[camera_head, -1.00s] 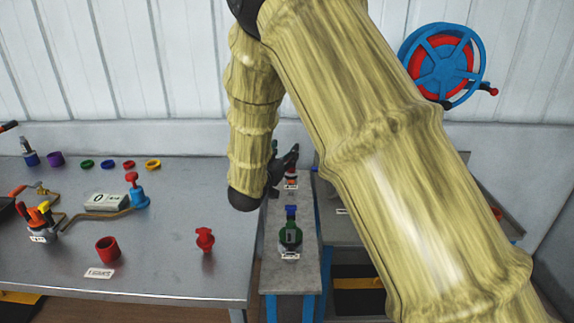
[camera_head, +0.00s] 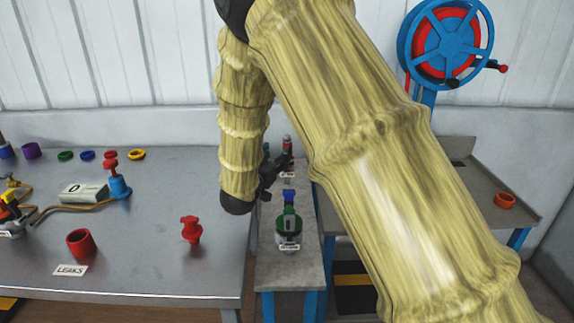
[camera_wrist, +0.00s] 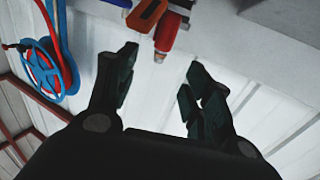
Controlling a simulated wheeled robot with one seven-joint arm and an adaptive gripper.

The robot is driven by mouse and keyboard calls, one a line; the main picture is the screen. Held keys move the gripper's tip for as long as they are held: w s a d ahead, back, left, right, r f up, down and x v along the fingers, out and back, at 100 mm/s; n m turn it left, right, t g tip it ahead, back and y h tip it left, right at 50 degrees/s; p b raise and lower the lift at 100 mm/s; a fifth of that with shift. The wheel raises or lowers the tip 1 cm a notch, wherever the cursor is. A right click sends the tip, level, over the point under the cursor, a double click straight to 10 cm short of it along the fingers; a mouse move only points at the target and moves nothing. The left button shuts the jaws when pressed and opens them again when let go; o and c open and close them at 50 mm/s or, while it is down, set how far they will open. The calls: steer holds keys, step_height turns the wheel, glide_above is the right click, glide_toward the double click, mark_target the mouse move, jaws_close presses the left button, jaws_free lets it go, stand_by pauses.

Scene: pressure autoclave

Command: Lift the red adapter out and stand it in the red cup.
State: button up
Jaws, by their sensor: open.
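A slim red piece (camera_head: 287,143), probably the red adapter, stands at the back of the narrow bench, partly hidden by my gripper (camera_head: 280,168). In the wrist view a red cylinder with a metal collar (camera_wrist: 167,32) shows just beyond the gap between my fingertips (camera_wrist: 162,66). My gripper is open and empty; I see no contact with the red piece. Another red fitting (camera_head: 191,229) stands upright on the left table. A red cup (camera_head: 80,243) stands there behind a "LEAKS" label and looks empty.
A green bottle-like part with a blue top (camera_head: 289,228) stands at the front of the narrow bench (camera_head: 285,268). An orange-red ring or cup (camera_head: 505,201) is on the right table. A blue and red reel (camera_head: 445,42) stands at the back right. Coloured rings line the left table's back.

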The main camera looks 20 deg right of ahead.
mark_target(286, 141)
steer(key=x, duration=0.4)
steer(key=shift+w+d+f, duration=0.1)
steer(key=shift+w+d, duration=0.2)
steer(key=shift+r+p+x, duration=0.15)
steer(key=shift+p+x, duration=0.1)
steer(key=shift+x, duration=1.25)
steer(key=shift+r+p+x, duration=0.15)
steer(key=shift+p+x, duration=0.1)
steer(key=shift+x, duration=1.2)
steer(key=shift+w+a, duration=0.1)
jaws_close()
